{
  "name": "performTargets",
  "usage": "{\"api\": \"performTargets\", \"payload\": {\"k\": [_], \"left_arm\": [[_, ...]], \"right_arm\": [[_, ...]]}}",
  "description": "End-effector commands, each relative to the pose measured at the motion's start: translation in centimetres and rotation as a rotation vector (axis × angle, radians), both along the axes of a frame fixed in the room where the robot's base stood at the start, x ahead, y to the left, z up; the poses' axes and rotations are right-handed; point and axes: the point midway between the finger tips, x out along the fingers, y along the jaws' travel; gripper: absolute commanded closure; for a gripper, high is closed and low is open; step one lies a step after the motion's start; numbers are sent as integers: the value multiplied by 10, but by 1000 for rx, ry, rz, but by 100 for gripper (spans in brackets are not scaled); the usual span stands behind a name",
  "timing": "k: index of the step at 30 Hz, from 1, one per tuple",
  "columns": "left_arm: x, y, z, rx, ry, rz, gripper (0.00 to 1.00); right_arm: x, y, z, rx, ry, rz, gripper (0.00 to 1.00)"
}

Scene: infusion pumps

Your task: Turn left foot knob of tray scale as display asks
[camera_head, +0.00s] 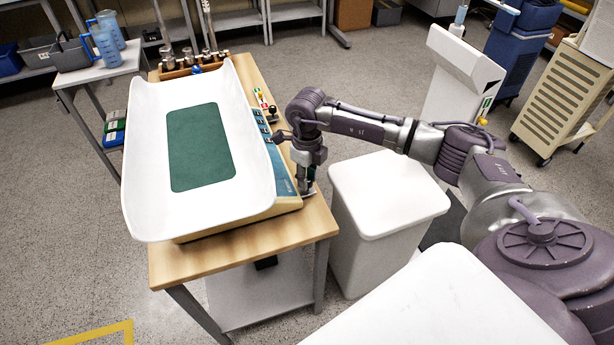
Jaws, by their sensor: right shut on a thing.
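The tray scale (262,208) stands on a wooden table, with a white curved pan (145,140) and a green mat (198,147) in it. Its blue control panel (280,170) runs along the right side; the display is too small to read. My right gripper (307,192) points down at the near right corner of the scale, shut around the left foot knob, which the fingers mostly hide. Another dark foot knob (272,113) shows at the far end of the panel side. My left gripper is not in view.
The wooden table (250,240) has a bare strip along its near edge. A rack of metal weights (190,65) stands behind the scale. A white lidded bin (385,195) stands right of the table, below my right arm. A side table with blue jugs (105,40) is at the back left.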

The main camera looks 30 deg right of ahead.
Motion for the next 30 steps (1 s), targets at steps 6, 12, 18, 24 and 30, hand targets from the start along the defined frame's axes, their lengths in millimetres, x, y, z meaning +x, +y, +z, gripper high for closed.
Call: {"api": "performTargets", "payload": {"k": [6, 12, 18, 24, 30], "left_arm": [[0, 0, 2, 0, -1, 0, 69], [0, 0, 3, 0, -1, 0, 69], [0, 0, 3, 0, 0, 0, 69], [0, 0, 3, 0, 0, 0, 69], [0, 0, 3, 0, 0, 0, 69]], "right_arm": [[1, -1, 1, -2, -2, -167, 100], [1, -2, 1, -2, -1, -275, 100], [1, -2, 1, -1, -2, -335, 100], [1, -2, 1, -2, -2, -355, 100], [1, -2, 1, -1, -3, -357, 100]]}}
